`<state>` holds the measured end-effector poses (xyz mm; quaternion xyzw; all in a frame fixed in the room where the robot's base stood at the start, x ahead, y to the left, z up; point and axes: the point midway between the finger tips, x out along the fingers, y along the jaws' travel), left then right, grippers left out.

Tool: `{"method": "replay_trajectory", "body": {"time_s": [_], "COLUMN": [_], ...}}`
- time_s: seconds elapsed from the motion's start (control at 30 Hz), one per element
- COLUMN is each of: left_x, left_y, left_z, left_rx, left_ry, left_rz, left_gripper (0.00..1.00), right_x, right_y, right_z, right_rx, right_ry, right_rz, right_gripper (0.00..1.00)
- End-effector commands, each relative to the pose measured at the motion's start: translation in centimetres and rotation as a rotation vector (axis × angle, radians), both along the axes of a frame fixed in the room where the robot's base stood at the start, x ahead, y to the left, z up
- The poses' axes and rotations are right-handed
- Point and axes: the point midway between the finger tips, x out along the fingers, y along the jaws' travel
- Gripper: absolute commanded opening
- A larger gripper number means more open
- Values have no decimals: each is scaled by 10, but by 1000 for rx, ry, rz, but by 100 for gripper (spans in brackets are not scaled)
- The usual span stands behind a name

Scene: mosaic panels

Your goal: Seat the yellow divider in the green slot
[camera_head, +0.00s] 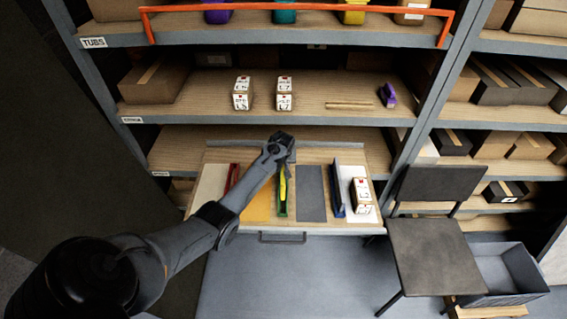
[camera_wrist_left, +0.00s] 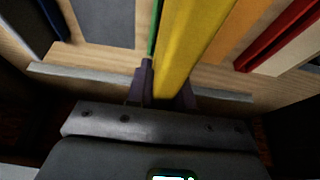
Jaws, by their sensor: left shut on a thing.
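The yellow divider (camera_head: 283,190) is a long thin upright plate over the pulled-out wooden board; it fills the middle of the left wrist view (camera_wrist_left: 192,45). My left gripper (camera_head: 281,150) is shut on it, and its dark fingers (camera_wrist_left: 165,88) show at the divider's near end. The green slot (camera_head: 283,213) is a narrow strip running the same way. In the left wrist view the green slot (camera_wrist_left: 153,35) shows as a thin line right beside the divider, partly hidden by it. I cannot tell whether the divider's lower edge is inside the slot. My right gripper is not in view.
A red divider (camera_head: 232,178) and orange panel (camera_head: 258,206) lie left of the slot. A grey panel (camera_head: 311,194) and blue divider (camera_head: 337,190) lie right. A chair (camera_head: 432,250) stands front right. Shelf (camera_head: 330,95) above.

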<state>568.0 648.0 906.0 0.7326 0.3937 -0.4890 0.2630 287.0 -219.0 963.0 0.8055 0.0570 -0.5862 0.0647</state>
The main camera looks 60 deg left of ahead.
Motion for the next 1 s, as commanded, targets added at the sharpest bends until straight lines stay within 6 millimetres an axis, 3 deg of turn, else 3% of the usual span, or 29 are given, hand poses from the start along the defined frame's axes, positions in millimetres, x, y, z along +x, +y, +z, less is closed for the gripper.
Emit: {"method": "replay_trajectory", "body": {"time_s": [1.0], "left_x": [0], "left_y": [0], "left_z": [0], "left_rx": [0], "left_ry": [0], "left_rz": [1], "left_gripper": [0], "right_x": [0], "right_y": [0], "right_z": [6], "right_rx": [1], "right_ry": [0], "right_rz": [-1], "right_gripper": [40]}}
